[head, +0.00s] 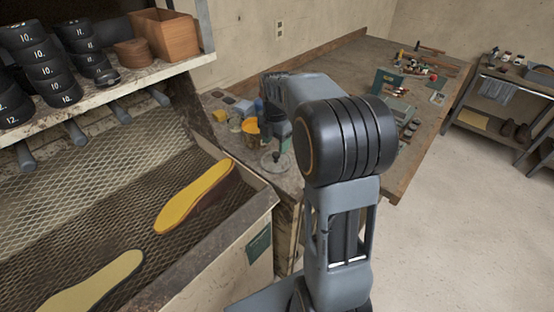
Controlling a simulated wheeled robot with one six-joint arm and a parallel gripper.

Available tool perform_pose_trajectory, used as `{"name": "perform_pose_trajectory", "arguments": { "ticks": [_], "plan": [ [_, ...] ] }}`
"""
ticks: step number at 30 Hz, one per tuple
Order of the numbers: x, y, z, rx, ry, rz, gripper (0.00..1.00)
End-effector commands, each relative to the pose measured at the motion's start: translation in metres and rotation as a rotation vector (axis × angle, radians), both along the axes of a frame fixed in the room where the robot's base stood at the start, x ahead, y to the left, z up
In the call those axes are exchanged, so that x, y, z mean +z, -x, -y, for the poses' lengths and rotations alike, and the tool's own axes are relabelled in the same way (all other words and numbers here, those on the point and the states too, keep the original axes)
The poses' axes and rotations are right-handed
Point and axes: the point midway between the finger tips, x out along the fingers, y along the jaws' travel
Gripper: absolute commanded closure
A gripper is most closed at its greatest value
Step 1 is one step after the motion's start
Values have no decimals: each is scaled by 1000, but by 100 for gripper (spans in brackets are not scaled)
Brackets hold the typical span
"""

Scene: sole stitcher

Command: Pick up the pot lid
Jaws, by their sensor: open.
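A round, greyish, see-through disc with a dark knob, which looks like the pot lid (272,166), lies on the near end of the workbench (352,62). My gripper (279,143) is just above and around the area of its knob, pointing down. It is open. My own arm hides much of the gripper and the right side of the lid, so I cannot tell whether the fingers touch the knob. A yellow pot (250,126) stands just behind the lid, close to the gripper.
Several small jars and cans (228,103) crowd the bench behind the lid. A mesh-lined bin (205,262) with a yellow sole (194,196) is at left, under a shelf (120,84). Tools lie at the bench's far end.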

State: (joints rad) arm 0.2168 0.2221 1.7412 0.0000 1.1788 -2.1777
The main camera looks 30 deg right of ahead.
Motion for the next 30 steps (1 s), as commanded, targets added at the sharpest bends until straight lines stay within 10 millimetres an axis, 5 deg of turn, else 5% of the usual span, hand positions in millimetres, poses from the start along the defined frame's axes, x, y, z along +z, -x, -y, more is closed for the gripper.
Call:
{"name": "perform_pose_trajectory", "arguments": {
  "ticks": [15,24,30],
  "plan": [
    [-51,-2,2,-1,0,0,42],
    [-54,-2,2,-1,0,1,42],
    [-54,-2,2,-1,0,1,61]
  ]
}}
